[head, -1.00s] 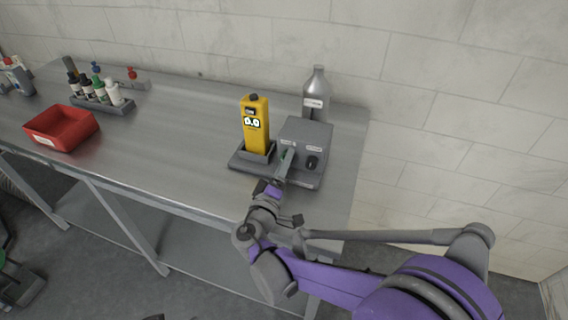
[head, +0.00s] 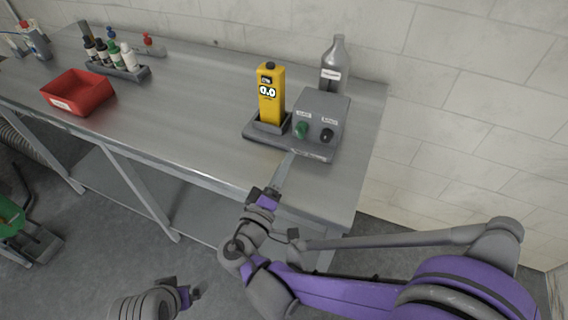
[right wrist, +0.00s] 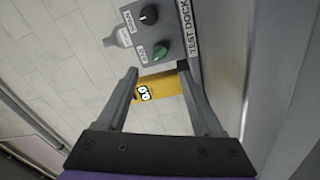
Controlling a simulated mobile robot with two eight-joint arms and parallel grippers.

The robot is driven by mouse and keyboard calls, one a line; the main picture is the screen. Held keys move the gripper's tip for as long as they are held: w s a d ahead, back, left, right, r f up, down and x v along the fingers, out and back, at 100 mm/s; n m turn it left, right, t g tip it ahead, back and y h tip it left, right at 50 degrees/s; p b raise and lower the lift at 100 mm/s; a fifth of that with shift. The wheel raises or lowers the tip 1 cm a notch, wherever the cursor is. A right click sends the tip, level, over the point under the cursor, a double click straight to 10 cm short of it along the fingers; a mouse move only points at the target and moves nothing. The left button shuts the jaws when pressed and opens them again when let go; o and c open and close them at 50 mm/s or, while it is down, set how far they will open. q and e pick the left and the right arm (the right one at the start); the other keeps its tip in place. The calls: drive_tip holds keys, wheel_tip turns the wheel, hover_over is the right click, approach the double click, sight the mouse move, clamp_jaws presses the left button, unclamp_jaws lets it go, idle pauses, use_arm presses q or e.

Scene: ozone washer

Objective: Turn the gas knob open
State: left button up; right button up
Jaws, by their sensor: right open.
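A grey box with the label TEST DOCK beside it carries a green knob (head: 300,130) and a black knob (head: 327,136), each with a small label too blurred to read surely. The green knob (right wrist: 159,53) and black knob (right wrist: 148,15) also show in the right wrist view. My right gripper (head: 286,166) is open and empty, just in front of the dock and apart from the green knob. In the right wrist view its two fingers (right wrist: 157,72) stand wide apart, with the green knob ahead between them. My left gripper (head: 190,293) is low at the bottom, its jaws unclear.
A yellow gas meter (head: 270,95) reading 0.0 stands in the dock's cradle, left of the green knob. A grey bottle (head: 333,62) stands behind the box. A red bin (head: 78,92) and a rack of small bottles (head: 118,68) are further left. The bench's middle is clear.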

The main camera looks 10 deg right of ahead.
sight(298, 134)
drive_tip(key=n, duration=0.1)
drive_tip(key=n+p, duration=0.1)
drive_tip(key=n, duration=0.1)
drive_tip(key=shift+w+a+r, duration=0.1)
drive_tip(key=shift+r, duration=0.15)
drive_tip(key=n, duration=0.2)
drive_tip(key=n+p, duration=0.1)
drive_tip(key=n, duration=0.2)
drive_tip(key=shift+w+a+r+g+h, duration=0.1)
drive_tip(key=shift+a+r+g+h, duration=0.05)
drive_tip(key=shift+g+h, duration=0.2)
drive_tip(key=n+p, duration=0.1)
drive_tip(key=n, duration=0.3)
drive_tip(key=shift+w+a+n, duration=0.1)
drive_tip(key=shift+a+n, duration=0.05)
drive_tip(key=shift+n, duration=0.15)
drive_tip(key=n, duration=0.3)
drive_tip(key=shift+g+p, duration=0.25)
drive_tip(key=shift+p, duration=0.05)
drive_tip(key=p+x, duration=0.1)
drive_tip(key=x, duration=1)
